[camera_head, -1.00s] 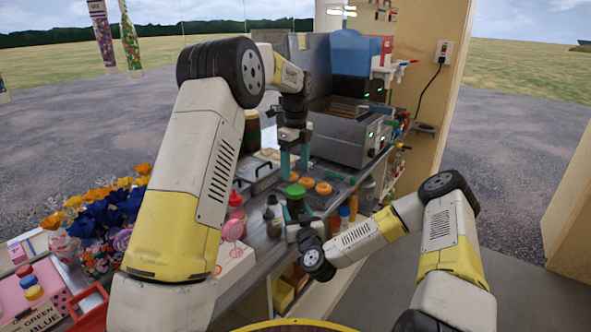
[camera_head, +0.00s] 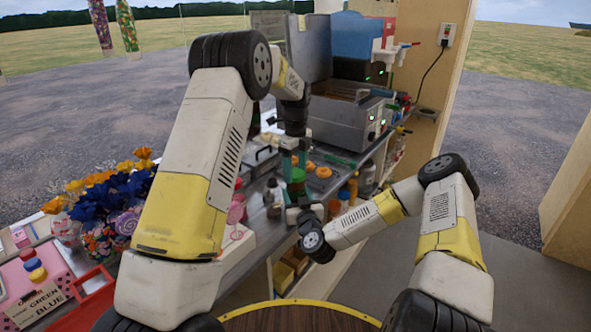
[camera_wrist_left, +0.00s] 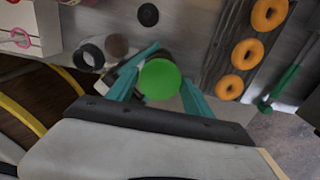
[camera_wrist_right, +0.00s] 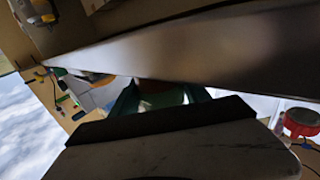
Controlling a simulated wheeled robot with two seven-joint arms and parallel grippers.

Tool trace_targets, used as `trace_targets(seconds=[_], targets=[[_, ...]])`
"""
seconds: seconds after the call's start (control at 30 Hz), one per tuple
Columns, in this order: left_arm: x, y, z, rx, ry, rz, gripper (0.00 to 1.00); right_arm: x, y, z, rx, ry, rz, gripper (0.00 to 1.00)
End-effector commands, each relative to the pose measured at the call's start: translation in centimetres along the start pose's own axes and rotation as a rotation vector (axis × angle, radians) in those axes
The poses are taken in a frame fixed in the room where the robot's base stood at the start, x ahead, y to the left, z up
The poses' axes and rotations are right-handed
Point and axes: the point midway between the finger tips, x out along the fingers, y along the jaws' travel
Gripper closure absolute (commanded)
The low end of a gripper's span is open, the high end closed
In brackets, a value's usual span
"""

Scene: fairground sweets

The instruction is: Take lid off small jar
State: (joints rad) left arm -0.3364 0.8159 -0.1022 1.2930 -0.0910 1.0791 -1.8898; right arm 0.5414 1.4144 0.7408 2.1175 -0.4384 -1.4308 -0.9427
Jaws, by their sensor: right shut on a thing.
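The small jar (camera_head: 297,188) with its round green lid stands near the front edge of the metal counter. My left gripper (camera_head: 294,165) points down over it. In the left wrist view the green lid (camera_wrist_left: 160,79) lies between the two teal fingers (camera_wrist_left: 160,92), which are spread to either side of it. My right gripper (camera_head: 299,210) reaches in low from the right and is shut on the jar. In the right wrist view the dark jar body (camera_wrist_right: 160,97) sits between the fingers, partly hidden by the gripper and the counter edge.
A dark board with several orange doughnuts (camera_wrist_left: 247,54) lies beside the jar. Small bottles (camera_head: 272,192) stand on the other side, close to the left gripper. A fryer (camera_head: 345,125) stands behind. Open floor lies right of the counter.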

Motion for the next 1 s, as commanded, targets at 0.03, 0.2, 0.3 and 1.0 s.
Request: trace_targets(seconds=[0.03, 0.2, 0.3, 1.0], targets=[[-0.02, 0.00, 0.00, 0.000, 0.000, 0.000, 0.53, 0.01, 0.01, -0.02, 0.000, 0.000, 0.000, 1.00], [-0.04, -0.01, 0.00, 0.000, 0.000, -0.001, 0.86, 0.01, 0.01, -0.02, 0.000, 0.001, 0.000, 1.00], [-0.04, -0.02, -0.01, -0.004, 0.000, -0.001, 0.92, 0.01, 0.00, -0.02, 0.000, 0.001, 0.000, 1.00], [-0.15, -0.04, -0.04, -1.379, -0.001, -0.002, 0.92, 0.00, -0.03, -0.02, 0.000, 0.000, -0.001, 1.00]])
